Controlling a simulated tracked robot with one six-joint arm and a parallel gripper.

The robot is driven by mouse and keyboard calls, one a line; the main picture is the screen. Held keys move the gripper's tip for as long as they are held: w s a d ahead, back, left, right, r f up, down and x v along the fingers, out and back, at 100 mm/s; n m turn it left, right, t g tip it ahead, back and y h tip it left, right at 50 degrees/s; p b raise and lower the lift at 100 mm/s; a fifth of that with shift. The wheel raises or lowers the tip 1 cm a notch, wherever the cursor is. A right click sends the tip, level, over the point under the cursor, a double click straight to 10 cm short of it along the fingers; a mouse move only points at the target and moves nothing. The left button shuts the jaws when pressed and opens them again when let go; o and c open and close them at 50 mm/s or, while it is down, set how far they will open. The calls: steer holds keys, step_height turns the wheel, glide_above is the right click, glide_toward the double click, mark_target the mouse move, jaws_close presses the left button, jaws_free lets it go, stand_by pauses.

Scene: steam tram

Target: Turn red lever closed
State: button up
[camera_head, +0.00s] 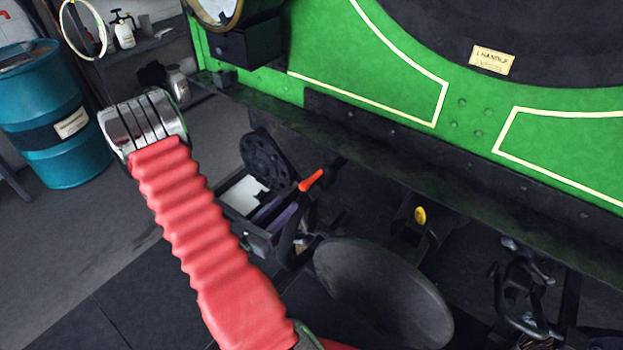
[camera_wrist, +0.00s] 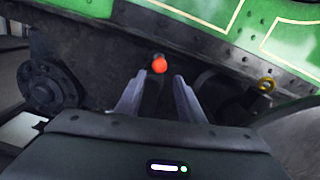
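The red lever (camera_head: 312,180) is a short orange-red handle on a dark mount under the green front of the tram. In the wrist view its rounded red end (camera_wrist: 159,64) points towards the camera, at the top of the gap between my fingers. My gripper (camera_wrist: 161,76) is open, with one grey finger on each side below the red end. No contact with the lever shows, and I cannot tell the exact distance. In the head view my gripper is partly hidden behind my red ribbed arm.
A round dark disc (camera_head: 265,158) is left of the lever. The black beam (camera_head: 400,165) runs above. A blue barrel (camera_head: 50,115) stands at far left.

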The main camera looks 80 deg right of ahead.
mark_target(311, 178)
steer(key=shift+x, duration=6.9)
steer(key=shift+c, duration=0.7)
steer(key=shift+s, duration=0.1)
jaws_close()
steer(key=shift+d, duration=0.1)
steer(key=shift+r, duration=0.1)
